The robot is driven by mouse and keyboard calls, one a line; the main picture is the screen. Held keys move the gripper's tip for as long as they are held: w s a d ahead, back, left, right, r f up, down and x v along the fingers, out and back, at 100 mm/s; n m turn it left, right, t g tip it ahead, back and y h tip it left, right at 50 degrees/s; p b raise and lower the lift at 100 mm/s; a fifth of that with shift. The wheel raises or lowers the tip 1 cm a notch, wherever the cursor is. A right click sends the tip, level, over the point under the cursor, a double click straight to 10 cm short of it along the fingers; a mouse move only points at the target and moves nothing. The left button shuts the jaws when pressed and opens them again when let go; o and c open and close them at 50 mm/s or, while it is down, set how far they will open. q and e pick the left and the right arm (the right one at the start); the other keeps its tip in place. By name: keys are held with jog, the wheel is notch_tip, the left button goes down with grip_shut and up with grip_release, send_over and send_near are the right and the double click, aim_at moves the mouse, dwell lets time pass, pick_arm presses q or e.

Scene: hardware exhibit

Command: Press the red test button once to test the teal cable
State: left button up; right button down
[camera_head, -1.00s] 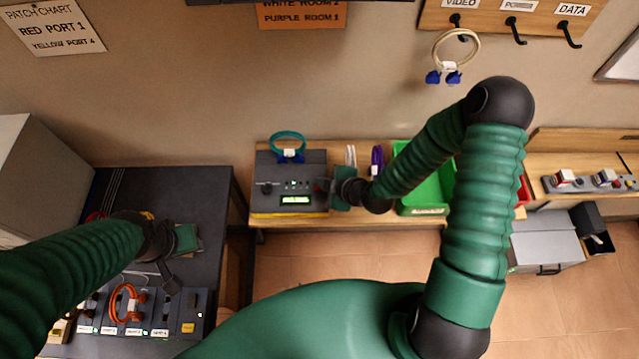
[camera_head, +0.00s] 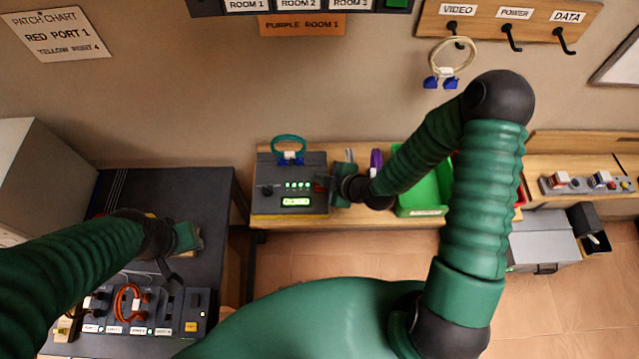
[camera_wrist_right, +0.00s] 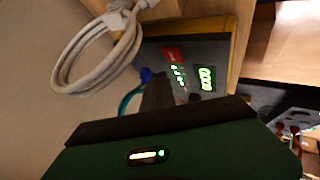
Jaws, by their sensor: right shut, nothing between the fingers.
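The grey tester box (camera_head: 263,204) stands on the wooden bench, with several green lights and a lit display. The teal cable (camera_head: 288,138) is looped at the box's back edge, its blue plugs at the box. The red test button (camera_head: 321,187) is at the box's right side, partly hidden by my right gripper (camera_head: 331,190). A red patch, which looks like the button (camera_wrist_right: 172,54), shows in the right wrist view. My right gripper is shut and empty, close beside the button; I cannot tell whether it touches. My left gripper (camera_head: 190,238) is over the dark table; its fingers are unclear.
A green bin (camera_head: 428,190) and a purple cable (camera_head: 376,160) are right of the tester. A pale cable (camera_wrist_right: 85,55) hangs near my right wrist. A port panel with an orange cable (camera_head: 128,302) is at lower left. A cream cable (camera_head: 440,50) hangs on the wall.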

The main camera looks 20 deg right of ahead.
aim_at(322, 189)
notch_tip(322, 189, up, 4)
jog(key=shift+s+f+p, duration=0.1)
jog(key=shift+p, duration=1.05)
jog(key=shift+f, duration=0.1)
jog(key=s+d+f+m+g+h+b, duration=0.3)
jog(key=s+d+m+b, duration=0.25)
jog(key=b, duration=0.35)
jog(key=s+r+m+g+h+b, duration=0.1)
jog(key=s+r+m+g+b, duration=0.1)
jog(key=s+m, duration=0.6)
jog(key=shift+s+a+r+m+g+b, duration=0.2)
jog(key=shift+r+m+g+b, duration=0.2)
jog(key=shift+b, duration=0.45)
jog(key=shift+r, duration=0.1)
